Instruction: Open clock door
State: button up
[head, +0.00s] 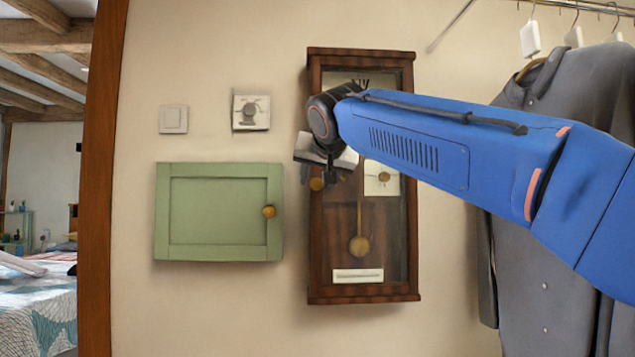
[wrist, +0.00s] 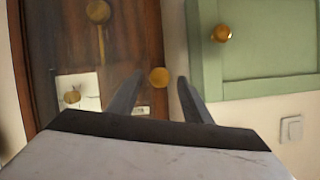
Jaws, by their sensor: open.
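A dark wooden wall clock (head: 313,240) with a glazed front hangs upright; its door looks shut. My arm hides much of its upper part. Its brass pendulum bob (head: 358,245) shows inside. A small brass knob (head: 317,184) sits on the left side of the door. My gripper (head: 318,175) is in front of that side, pointing at the clock. In the wrist view the clock (wrist: 125,40) fills the left, turned about. The door knob (wrist: 158,77) lies between the two open, empty fingers; I cannot tell how deep it is between them.
A green cabinet (head: 215,212) with a brass knob (head: 269,211) hangs left of the clock. A thermostat (head: 250,110) and a light switch (head: 173,119) are above it. A grey garment (head: 535,270) hangs at the right. A wooden post (head: 100,180) stands at the left.

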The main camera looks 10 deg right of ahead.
jog(key=shift+w+f, duration=0.25)
jog(key=shift+w, duration=0.35)
grip_shut()
jog(key=shift+s, duration=0.15)
